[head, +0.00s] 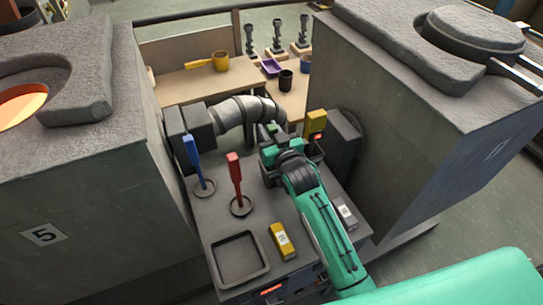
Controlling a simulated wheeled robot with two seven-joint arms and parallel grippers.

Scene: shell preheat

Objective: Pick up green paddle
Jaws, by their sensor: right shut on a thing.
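My right arm reaches up over the grey table from the lower right. My right gripper (274,150) is at the table's far middle, to the right of the red paddle (234,172). It is shut on the green paddle (272,129), of which only a small green part shows beyond the gripper. The gripper and wrist hide the rest, so I cannot tell whether its lower end touches the table. The red paddle and the blue paddle (192,154) stand upright in round rings on the left of the table. My left gripper is out of view.
Large grey furnaces stand left (95,180) and right (420,150). A grey pipe (240,110) runs behind the table. A square tray (214,268), a yellow block (282,240) and a grey block (346,212) lie near the front. A yellow pot (221,61) stands on the back bench.

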